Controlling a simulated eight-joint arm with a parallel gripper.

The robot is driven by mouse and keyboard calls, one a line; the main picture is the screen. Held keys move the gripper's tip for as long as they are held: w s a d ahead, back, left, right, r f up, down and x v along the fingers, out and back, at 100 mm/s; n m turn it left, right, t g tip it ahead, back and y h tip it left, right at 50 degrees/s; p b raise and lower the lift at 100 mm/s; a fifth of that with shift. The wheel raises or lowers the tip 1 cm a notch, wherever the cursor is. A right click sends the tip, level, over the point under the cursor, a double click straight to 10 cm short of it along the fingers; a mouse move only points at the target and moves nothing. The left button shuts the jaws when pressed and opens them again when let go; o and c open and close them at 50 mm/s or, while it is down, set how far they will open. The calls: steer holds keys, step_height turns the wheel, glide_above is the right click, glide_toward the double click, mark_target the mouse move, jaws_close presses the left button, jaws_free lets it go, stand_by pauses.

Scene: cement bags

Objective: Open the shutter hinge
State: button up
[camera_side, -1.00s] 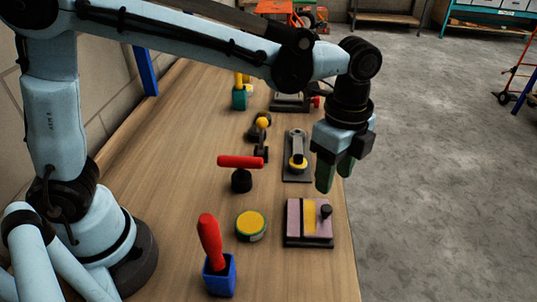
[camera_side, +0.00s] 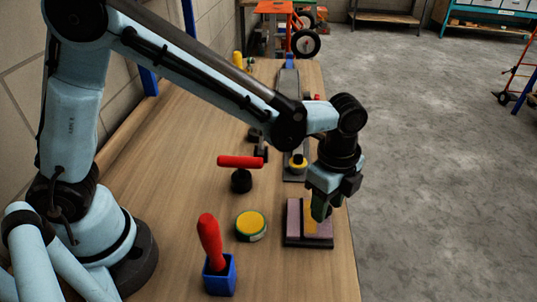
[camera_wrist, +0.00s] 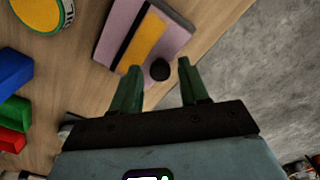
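The shutter hinge appears to be the flat pink plate with a yellow strip and a dark base (camera_side: 293,222) near the table's right edge. In the wrist view the plate (camera_wrist: 120,28) lies ahead of the fingers, with a round black knob (camera_wrist: 160,70) at its near edge. My gripper (camera_side: 320,212) is over the knob side of the plate, pointing down. In the wrist view my gripper (camera_wrist: 160,66) is open, with one green finger on each side of the knob. Contact with the knob cannot be told. The fingers hide the knob in the side view.
A round yellow-topped disc (camera_side: 251,225) lies left of the plate. A blue block with a red handle (camera_side: 219,275) stands at the front, and a red T-handle (camera_side: 241,163) stands behind. A yellow-knobbed lever device (camera_side: 298,163) sits behind the gripper. The floor is right of the table.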

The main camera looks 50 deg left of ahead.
jaws_close()
steer(key=shift+a, duration=0.1)
steer(key=shift+s+a+r+t+h, duration=0.4)
steer(key=shift+s+r+t+h, duration=0.1)
steer(key=shift+t+h, duration=0.4)
steer(key=shift+s+a+r+t+h, duration=0.25)
steer(key=shift+s+a+t+h, duration=0.3)
steer(key=shift+t+h, duration=0.35)
steer(key=shift+s+a+t+h, duration=0.45)
steer(key=shift+a+t+h, duration=0.05)
steer(key=shift+t+h, duration=0.4)
steer(key=shift+s+a+t+h, duration=0.45)
steer(key=shift+t+h, duration=0.45)
